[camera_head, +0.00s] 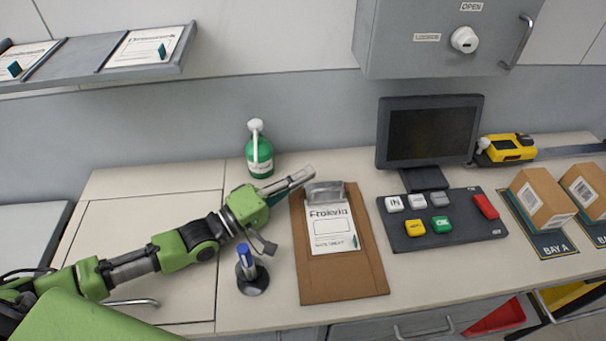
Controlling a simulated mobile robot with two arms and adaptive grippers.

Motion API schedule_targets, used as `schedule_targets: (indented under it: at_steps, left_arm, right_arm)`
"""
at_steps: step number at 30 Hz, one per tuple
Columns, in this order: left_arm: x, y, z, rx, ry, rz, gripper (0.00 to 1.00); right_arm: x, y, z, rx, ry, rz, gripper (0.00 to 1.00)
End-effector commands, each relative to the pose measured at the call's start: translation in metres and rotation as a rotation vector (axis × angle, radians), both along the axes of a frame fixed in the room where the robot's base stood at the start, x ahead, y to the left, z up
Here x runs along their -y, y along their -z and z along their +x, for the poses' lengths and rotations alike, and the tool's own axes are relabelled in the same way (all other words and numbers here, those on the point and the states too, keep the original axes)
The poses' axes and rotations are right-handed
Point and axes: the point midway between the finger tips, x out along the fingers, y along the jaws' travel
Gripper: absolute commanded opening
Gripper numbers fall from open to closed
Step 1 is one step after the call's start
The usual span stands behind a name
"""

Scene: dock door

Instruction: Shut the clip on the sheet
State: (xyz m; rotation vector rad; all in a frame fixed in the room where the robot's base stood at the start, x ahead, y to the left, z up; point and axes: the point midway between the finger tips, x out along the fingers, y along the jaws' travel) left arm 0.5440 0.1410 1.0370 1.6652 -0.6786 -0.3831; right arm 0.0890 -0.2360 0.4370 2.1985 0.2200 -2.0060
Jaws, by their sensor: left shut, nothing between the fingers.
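A brown clipboard (341,270) lies on the counter in the middle of the head view. A white printed sheet (331,228) lies on it, its top edge at the grey metal clip (325,192). The clip is at the clipboard's upper end; I cannot tell whether it is raised or pressed down. My left gripper (306,174) reaches in from the left, its fingers shut and empty. Its fingertips are just above and left of the clip; I cannot tell whether they touch it. My right gripper is not in view.
A pen in a black stand (251,276) stands below my left gripper. A green bottle (259,157) is behind it. A black keypad (440,220) and a monitor (429,133) are right of the clipboard, with boxes (541,199) farther right. A grey cabinet (440,45) hangs above.

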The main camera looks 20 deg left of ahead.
Motion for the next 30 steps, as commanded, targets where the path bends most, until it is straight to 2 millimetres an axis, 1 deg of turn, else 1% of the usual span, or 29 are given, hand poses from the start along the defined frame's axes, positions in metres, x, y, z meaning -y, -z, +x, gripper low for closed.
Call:
schedule_targets:
  at_steps: [5, 8, 11, 18, 21, 25, 30]
  left_arm:
    - [0.000, -0.002, 0.000, 0.000, 0.000, 0.000, 0.00]
    - [0.000, -0.010, 0.000, 0.002, -0.001, -0.001, 0.00]
    - [0.000, -0.027, 0.000, 0.004, 0.000, 0.000, 0.00]
    - [0.000, -0.074, 0.000, 0.003, 0.001, -0.001, 0.00]
    - [0.000, -0.087, 0.000, 0.001, 0.001, -0.002, 0.00]
    - [0.000, -0.097, 0.000, 0.000, 0.000, -0.001, 0.00]
    - [0.000, -0.100, 0.000, -0.001, 0.000, 0.000, 0.00]
  right_arm:
    - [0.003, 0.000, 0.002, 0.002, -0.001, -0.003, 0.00]
    - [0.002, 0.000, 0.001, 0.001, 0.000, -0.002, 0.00]
    - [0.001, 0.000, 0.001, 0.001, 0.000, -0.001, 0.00]
    - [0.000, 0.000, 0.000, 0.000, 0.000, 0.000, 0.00]
    - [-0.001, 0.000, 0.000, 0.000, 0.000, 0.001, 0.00]
    - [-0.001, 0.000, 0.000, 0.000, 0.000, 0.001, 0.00]
    - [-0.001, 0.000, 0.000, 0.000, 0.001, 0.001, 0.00]
